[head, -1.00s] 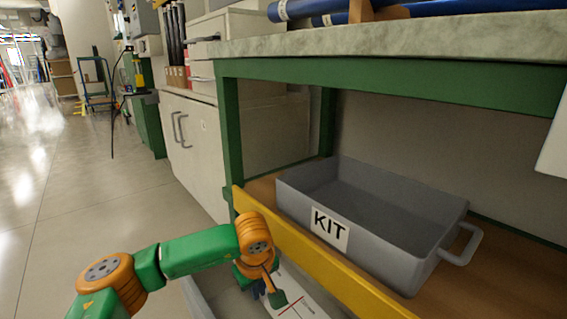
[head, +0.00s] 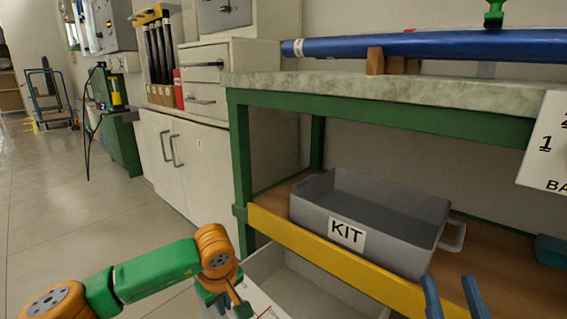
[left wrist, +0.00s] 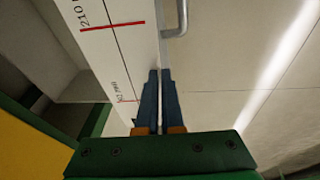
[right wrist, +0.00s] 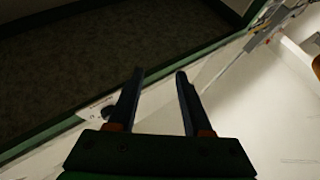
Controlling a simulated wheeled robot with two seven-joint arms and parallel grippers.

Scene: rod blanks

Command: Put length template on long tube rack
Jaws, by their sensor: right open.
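The length template, a white board with red lines and printed measurements, shows in the left wrist view (left wrist: 105,40) and partly in the head view (head: 262,303). My left gripper (left wrist: 160,75) has its blue fingers nearly together at the board's edge and holds it; in the head view the gripper (head: 222,308) is low in front of the bench. My right gripper (head: 455,295) is open and empty in front of the lower shelf; it also shows in the right wrist view (right wrist: 158,75). Wooden blocks (head: 375,61) carry a long blue tube (head: 460,44) on the bench top. No rack is labelled.
A grey KIT bin (head: 400,240) stands on the lower shelf behind a yellow rail (head: 290,245). Another grey bin (head: 285,270) is below it. A rack of dark upright tubes (head: 160,60) stands at the back left. A white sign (head: 545,145) hangs at the right.

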